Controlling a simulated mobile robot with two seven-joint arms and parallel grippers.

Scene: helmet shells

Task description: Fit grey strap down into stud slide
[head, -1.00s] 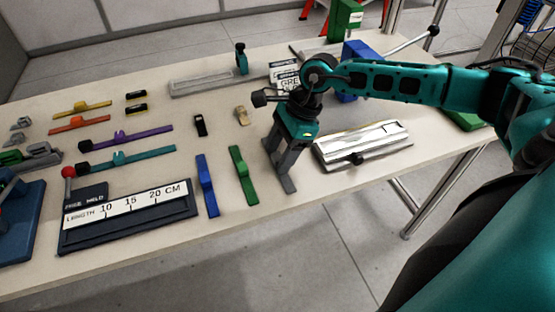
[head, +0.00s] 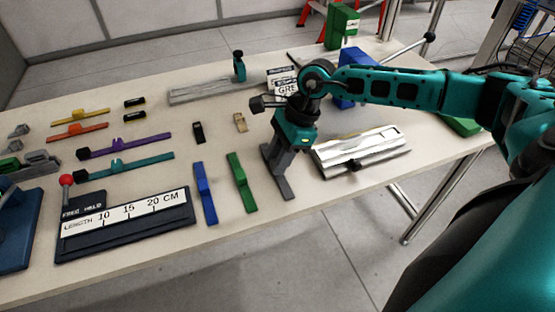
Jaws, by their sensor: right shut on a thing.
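My right gripper (head: 278,150) is in the middle of the table, pointing down, shut on the grey strap (head: 287,188). The strap lies in line with the blue strap (head: 205,193) and green strap (head: 242,182), its near end towards the table's front edge. The fingers and wrist hide its far part. I cannot tell whether the strap touches the table. A silver, slide-like fixture (head: 375,143) with a dark knob lies just right of the gripper. I cannot tell if it is the stud slide. My left gripper is not in view.
A dark length gauge (head: 125,228) stands at the front left. Purple (head: 140,146) and teal (head: 135,164) straps lie behind it. A long grey tray (head: 205,94) lies at the back. Blue (head: 352,92) and green (head: 342,27) blocks stand at the back right.

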